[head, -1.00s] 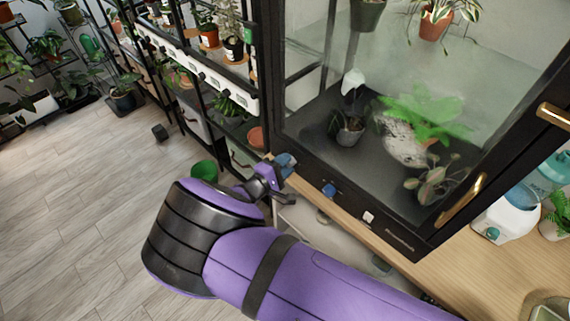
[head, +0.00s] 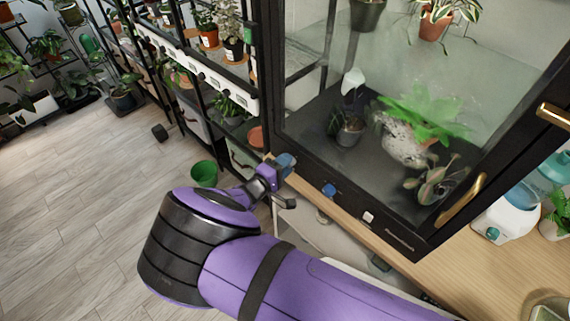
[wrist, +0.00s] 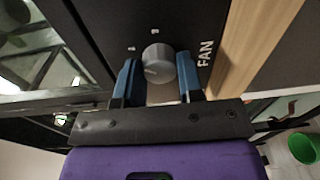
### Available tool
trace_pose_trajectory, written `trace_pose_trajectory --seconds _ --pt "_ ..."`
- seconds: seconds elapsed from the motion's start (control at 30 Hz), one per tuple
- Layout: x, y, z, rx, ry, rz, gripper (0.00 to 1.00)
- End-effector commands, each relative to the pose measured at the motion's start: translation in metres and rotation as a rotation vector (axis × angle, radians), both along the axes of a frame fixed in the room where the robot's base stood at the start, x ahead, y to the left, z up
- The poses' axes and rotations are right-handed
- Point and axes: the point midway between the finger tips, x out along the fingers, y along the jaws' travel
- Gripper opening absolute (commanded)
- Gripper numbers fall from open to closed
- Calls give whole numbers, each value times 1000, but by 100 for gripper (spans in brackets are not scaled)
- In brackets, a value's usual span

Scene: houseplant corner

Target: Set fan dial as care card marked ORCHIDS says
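The grey fan dial (wrist: 158,63) is on the black front panel of the glass plant cabinet (head: 405,238), with the white word FAN beside it in the wrist view. My gripper (wrist: 160,80) has a blue-padded finger on each side of the dial, close against it with hardly any gap. Small white marks show on the panel around the dial, too small to read. In the head view my gripper (head: 284,178) is at the left end of the cabinet's lower panel, and the dial is hidden behind it. I cannot make out a care card marked ORCHIDS.
A blue knob (head: 329,190) and a pale switch (head: 368,217) are farther right on the panel. The wooden bench edge (head: 340,218) runs just below it. Shelves of potted plants stand at the left. A green bucket (head: 204,173) is on the floor, which is otherwise largely clear.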

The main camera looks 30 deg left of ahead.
Motion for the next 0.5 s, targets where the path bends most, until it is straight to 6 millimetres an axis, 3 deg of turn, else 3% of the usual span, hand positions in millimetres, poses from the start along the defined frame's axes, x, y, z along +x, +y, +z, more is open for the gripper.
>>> trace_pose_trajectory --seconds 0.03,0.1,0.5 --pt "-2 0 -2 -1 3 1 44" --pt "-1 0 -1 -1 3 1 60" --pt "-8 2 0 -1 1 1 60"
